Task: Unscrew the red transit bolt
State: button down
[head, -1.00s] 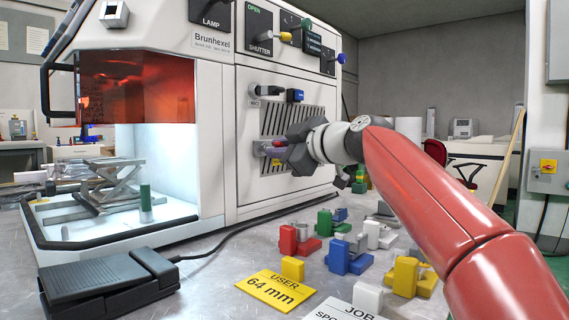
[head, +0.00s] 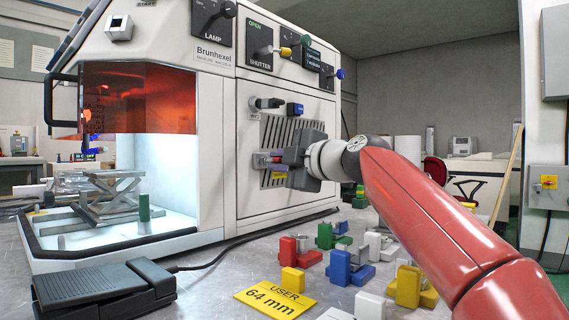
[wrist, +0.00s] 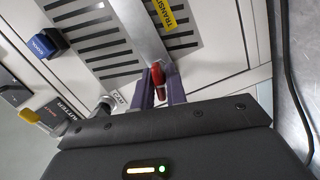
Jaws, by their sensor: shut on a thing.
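The red transit bolt (wrist: 158,74) sits at the vented front panel of the white machine, beside a yellow label that starts "TRANSI" (wrist: 179,18). In the head view the bolt (head: 277,154) is a small red spot, mostly covered by my gripper. My gripper (wrist: 160,88) has its two purple-grey fingers on either side of the bolt and is shut on it. In the head view my gripper (head: 268,160) reaches the panel from the right. The bolt's far end is hidden, so I cannot tell how deep it sits.
A knob (head: 266,103) and a blue switch (head: 295,109) are just above the bolt. Coloured blocks and clamps, such as a red one (head: 288,250), crowd the table below. A black pedal (head: 104,288) and a yellow "64 mm" card (head: 275,298) lie in front.

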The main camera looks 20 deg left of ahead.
jog(key=shift+n, duration=1.4)
jog(key=c, duration=1.3)
grip_release()
jog(key=shift+c, duration=0.2)
jog(key=v, duration=0.4)
jog(key=shift+w+d+f, duration=0.1)
jog(key=shift+w+f, duration=0.05)
jog(key=shift+w, duration=0.1)
